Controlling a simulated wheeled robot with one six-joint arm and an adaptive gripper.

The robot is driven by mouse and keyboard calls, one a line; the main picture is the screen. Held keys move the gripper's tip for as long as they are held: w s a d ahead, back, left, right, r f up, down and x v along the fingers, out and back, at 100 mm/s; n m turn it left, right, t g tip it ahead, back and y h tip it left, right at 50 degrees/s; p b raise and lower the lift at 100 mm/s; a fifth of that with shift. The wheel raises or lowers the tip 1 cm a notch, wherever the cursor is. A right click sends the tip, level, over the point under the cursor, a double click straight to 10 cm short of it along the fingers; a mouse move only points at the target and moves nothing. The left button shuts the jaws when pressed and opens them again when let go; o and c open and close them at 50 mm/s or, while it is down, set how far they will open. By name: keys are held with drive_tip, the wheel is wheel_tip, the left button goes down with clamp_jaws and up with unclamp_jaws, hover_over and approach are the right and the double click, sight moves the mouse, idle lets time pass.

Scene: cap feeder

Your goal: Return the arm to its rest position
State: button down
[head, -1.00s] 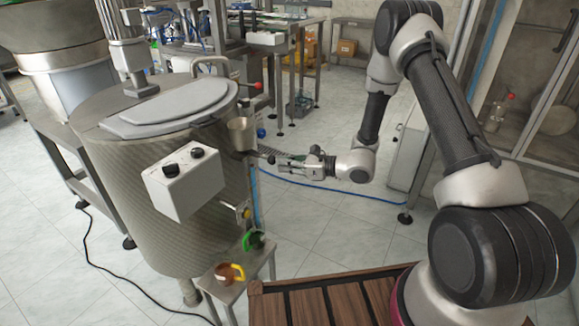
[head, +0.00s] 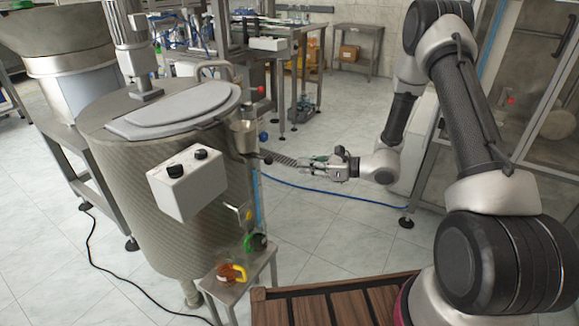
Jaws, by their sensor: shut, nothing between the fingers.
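My gripper (head: 312,163) is at the end of my arm, which comes in from the right. It points left toward the large cylindrical vat (head: 150,210), just right of a small metal cup (head: 244,135) on the vat's side. The gripper is shut and holds nothing. A gap shows between its tip and the cup. The fingers are small in this view.
A small metal stand (head: 262,262) holds an orange cup with a yellow handle (head: 231,273) and a green cup (head: 256,243). A white control box (head: 187,184) juts from the vat. A blue hose (head: 330,193) crosses the floor. A glass-door cabinet (head: 535,100) stands right.

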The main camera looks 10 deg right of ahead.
drive_tip(key=s+d+r+n+g+h, duration=0.2)
drive_tip(key=s+d+n+g, duration=0.3)
drive_tip(key=s, duration=0.5)
drive_tip(key=s+d+r+n+g+h, duration=0.1)
drive_tip(key=s+d+n+g, duration=0.35)
drive_tip(key=s, duration=0.65)
drive_tip(key=s+d+r+n+t+h, duration=0.1)
drive_tip(key=s+d+r+n+h, duration=0.35)
drive_tip(key=d+r, duration=0.2)
drive_tip(key=s+d+r+n+h, duration=0.3)
drive_tip(key=d+r+n+h, duration=0.2)
drive_tip(key=r+n, duration=0.15)
drive_tip(key=s+d+r+n+t+h, duration=0.1)
drive_tip(key=s+r+n+t, duration=0.1)
drive_tip(key=r+t, duration=0.4)
wheel_tip(320, 180, up, 6)
drive_tip(key=shift+s+d+f+n+h, duration=0.25)
drive_tip(key=shift+s+n+h, duration=0.1)
drive_tip(key=shift+s, duration=0.3)
drive_tip(key=c, duration=2.2)
unclamp_jaws()
